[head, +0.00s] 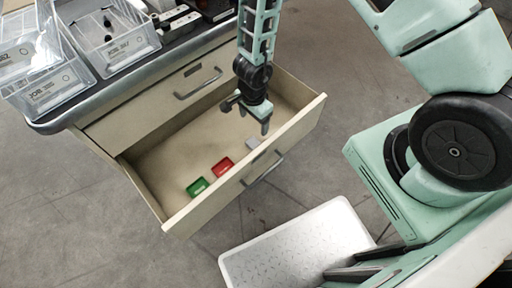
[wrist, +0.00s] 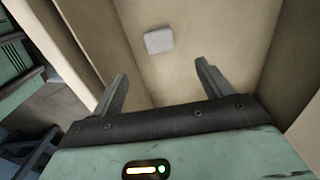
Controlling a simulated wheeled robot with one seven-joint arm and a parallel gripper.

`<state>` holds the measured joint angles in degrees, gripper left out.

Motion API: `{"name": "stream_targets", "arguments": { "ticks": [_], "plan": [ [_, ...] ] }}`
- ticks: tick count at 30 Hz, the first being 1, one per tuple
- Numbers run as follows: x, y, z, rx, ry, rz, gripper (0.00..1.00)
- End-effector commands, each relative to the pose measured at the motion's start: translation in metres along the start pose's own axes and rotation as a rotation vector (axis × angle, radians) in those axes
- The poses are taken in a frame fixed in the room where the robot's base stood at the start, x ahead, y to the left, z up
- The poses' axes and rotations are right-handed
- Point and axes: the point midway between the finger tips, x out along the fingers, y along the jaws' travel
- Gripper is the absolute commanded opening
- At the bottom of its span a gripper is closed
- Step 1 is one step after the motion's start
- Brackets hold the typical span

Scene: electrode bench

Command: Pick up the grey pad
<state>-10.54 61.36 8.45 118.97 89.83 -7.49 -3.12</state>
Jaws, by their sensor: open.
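The grey pad (head: 253,143) lies on the floor of the open drawer (head: 165,147), near its front wall. In the wrist view the pad (wrist: 159,41) is a small pale rounded square, ahead of the fingertips and roughly between their lines. My gripper (head: 248,117) is over the drawer, pointing down, just above and beside the pad in the head view. In the wrist view my gripper (wrist: 160,68) has its two fingers wide apart with nothing between them. The pad is apart from both fingers.
A red pad (head: 222,168) and a green pad (head: 197,187) lie in the drawer to the left of the grey one. The drawer's front wall (head: 250,165) stands close to my gripper. Clear bins (head: 115,45) stand on the bench.

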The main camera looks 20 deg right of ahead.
Motion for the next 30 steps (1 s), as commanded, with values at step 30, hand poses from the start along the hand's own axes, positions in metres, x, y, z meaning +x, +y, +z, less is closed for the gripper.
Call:
{"name": "stream_targets", "arguments": {
  "ticks": [30],
  "plan": [
    [0.119,0.002,-0.005,0.000,-0.002,0.001,0.78]
  ]
}}
